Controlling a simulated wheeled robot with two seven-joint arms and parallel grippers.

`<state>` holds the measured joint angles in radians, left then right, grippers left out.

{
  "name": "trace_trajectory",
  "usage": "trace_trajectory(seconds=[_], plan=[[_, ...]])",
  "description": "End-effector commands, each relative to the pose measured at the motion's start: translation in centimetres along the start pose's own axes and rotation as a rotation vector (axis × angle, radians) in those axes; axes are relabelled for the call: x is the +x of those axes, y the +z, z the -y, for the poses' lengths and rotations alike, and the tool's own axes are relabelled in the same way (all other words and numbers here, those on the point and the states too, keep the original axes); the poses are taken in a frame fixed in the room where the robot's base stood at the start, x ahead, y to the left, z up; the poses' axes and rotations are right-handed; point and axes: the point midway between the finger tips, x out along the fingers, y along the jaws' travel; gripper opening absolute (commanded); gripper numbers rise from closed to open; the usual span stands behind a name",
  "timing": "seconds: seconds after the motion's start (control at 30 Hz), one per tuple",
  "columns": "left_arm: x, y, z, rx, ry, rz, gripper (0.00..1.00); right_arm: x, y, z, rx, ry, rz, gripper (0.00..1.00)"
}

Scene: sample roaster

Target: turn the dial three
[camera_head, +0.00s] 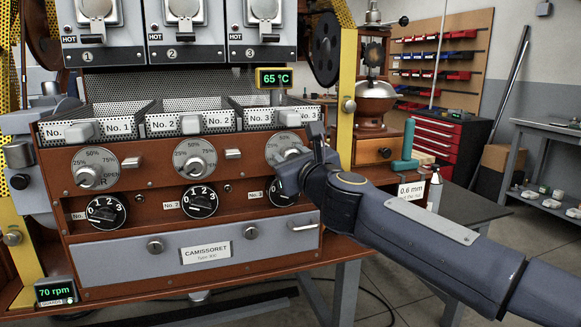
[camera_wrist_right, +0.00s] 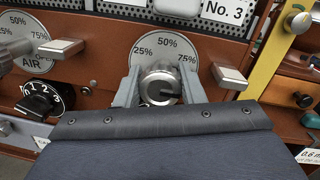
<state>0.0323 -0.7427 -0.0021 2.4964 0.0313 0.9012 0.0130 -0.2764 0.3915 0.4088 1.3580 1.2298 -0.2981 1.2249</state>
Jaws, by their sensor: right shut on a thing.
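The third upper dial (camera_head: 281,146) has a round grey plate marked in percent and sits at the right of the brown panel. Its silver knob (camera_wrist_right: 160,86) shows in the right wrist view, between the two fingers of my right gripper (camera_head: 299,158). The gripper is shut on this knob, one finger on each side. The gripper and arm hide part of the dial in the head view, including the pointer. Below it is the black No. 3 switch (camera_head: 280,195), partly hidden by my arm. My left gripper does not show.
The first (camera_head: 95,168) and second (camera_head: 195,158) percent dials are to the left, with black switches below them. A small silver lever (camera_wrist_right: 229,76) is close to the right of the gripped knob. A yellow post (camera_head: 347,100) stands at the right. Perforated trays (camera_head: 190,105) are above.

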Motion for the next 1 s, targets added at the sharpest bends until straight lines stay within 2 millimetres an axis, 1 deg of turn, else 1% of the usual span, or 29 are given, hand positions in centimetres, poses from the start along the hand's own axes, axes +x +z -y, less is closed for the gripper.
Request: trace_trajectory(seconds=[0.03,0.1,0.3,0.5,0.8,1.0], plan=[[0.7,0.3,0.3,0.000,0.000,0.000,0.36,0.0,-0.5,-0.1,0.047,-0.002,0.002,0.13],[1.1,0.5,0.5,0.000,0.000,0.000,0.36,0.0,-0.5,-0.1,0.110,-0.006,0.006,0.13],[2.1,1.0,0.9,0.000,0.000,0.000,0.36,0.0,-0.5,-0.1,0.275,-0.017,0.016,0.13],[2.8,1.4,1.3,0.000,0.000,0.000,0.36,0.0,-0.4,0.0,0.403,-0.025,0.023,0.13],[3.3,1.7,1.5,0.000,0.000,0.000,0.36,0.1,-0.3,0.0,0.503,-0.032,0.029,0.13],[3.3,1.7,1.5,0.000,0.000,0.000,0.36,0.1,-0.2,0.0,0.521,-0.033,0.030,0.13]])
